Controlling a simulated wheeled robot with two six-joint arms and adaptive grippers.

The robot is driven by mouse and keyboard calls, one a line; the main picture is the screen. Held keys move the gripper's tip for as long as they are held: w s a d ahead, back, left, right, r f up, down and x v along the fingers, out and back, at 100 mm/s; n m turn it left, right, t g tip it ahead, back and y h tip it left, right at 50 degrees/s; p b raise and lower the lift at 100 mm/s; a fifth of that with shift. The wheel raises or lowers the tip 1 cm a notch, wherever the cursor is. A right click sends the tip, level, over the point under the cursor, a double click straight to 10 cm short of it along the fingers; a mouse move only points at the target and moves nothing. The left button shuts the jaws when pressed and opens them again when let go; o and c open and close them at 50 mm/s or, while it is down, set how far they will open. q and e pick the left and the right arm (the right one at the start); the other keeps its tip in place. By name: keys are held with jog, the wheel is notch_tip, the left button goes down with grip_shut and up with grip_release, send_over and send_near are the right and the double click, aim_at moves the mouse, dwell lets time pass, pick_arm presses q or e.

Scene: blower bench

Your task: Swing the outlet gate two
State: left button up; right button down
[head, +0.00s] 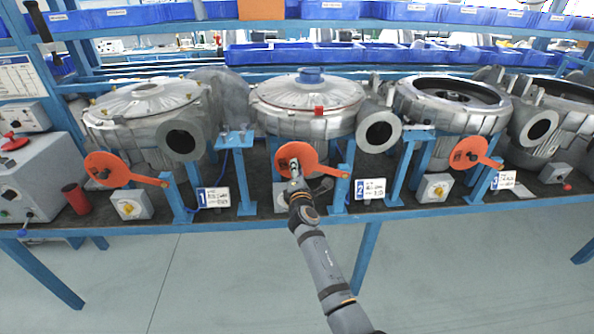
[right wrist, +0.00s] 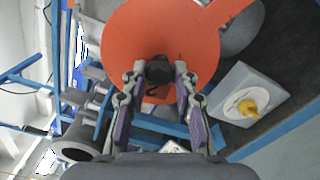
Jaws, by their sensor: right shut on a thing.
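Outlet gate two is an orange disc (head: 307,155) on a short orange arm, hinged on a blue post (head: 344,185) beside the sign marked 2 (head: 370,189). The disc stands left of blower two's round outlet (head: 378,132), which is uncovered. My right gripper (head: 295,170) is at the disc's face. In the right wrist view the gripper (right wrist: 160,72) is shut on the dark knob (right wrist: 159,69) of the orange disc (right wrist: 158,30). The fingers partly hide the disc's lower part. My left gripper is not in view.
Gate one (head: 106,169) and gate three (head: 467,153) are similar orange discs on blue posts. A grey switch box with a yellow knob (right wrist: 249,106) sits near gate two. A blue bracket (head: 235,140) stands left of it. The floor in front is clear.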

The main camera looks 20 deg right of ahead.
jog(key=c, duration=1)
grip_release()
jog(key=shift+f, duration=0.2)
